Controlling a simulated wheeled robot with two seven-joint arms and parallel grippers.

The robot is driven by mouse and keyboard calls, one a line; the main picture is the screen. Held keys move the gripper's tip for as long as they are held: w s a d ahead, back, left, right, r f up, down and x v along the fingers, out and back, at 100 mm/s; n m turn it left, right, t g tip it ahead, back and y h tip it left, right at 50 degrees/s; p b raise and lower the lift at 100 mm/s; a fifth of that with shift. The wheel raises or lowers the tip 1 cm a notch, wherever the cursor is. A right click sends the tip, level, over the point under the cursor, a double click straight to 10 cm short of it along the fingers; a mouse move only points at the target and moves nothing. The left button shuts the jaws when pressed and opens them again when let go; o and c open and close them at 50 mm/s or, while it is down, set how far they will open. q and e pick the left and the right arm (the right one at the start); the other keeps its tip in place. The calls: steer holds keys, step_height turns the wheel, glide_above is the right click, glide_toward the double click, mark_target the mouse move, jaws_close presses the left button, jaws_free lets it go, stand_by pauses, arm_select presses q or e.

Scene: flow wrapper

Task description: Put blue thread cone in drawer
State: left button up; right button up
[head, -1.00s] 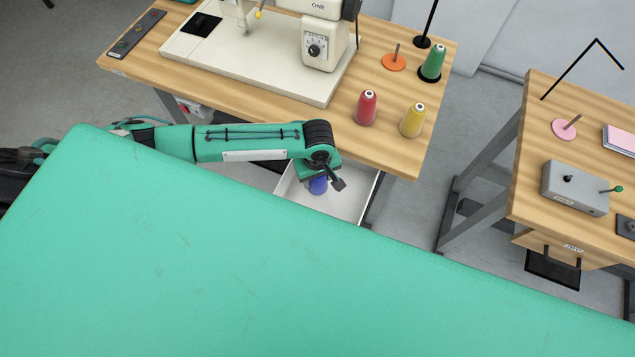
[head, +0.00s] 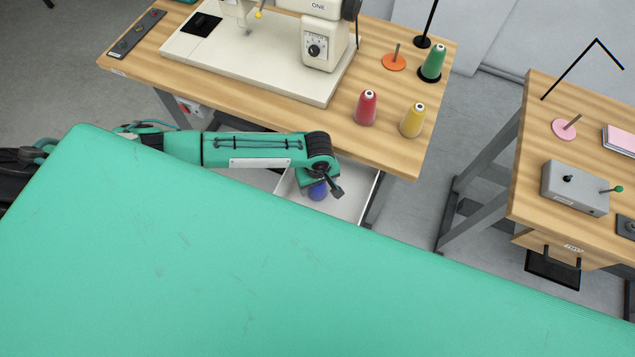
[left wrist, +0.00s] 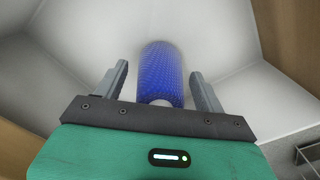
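The blue thread cone (head: 317,190) shows just below my left gripper, inside the open white drawer (head: 352,206) under the sewing table. In the left wrist view the blue cone (left wrist: 162,72) lies between and partly beyond the two grey fingers of my left gripper (left wrist: 162,88). The fingers stand apart, with a gap on each side of the cone. White drawer walls (left wrist: 95,40) surround it. Whether the cone rests on the drawer floor I cannot tell for sure. The right gripper is not in view.
Red (head: 367,108) and yellow (head: 412,120) thread cones stand on the wooden table (head: 390,155) above the drawer, with a green cone (head: 433,63) behind. A sewing machine (head: 322,40) stands there too. A second table (head: 530,190) is at right. My green body covers the foreground.

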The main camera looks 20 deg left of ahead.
arm_select(q)
steer(key=shift+r, duration=0.2)
step_height(320, 180, up, 12)
stand_by(0.4)
stand_by(0.5)
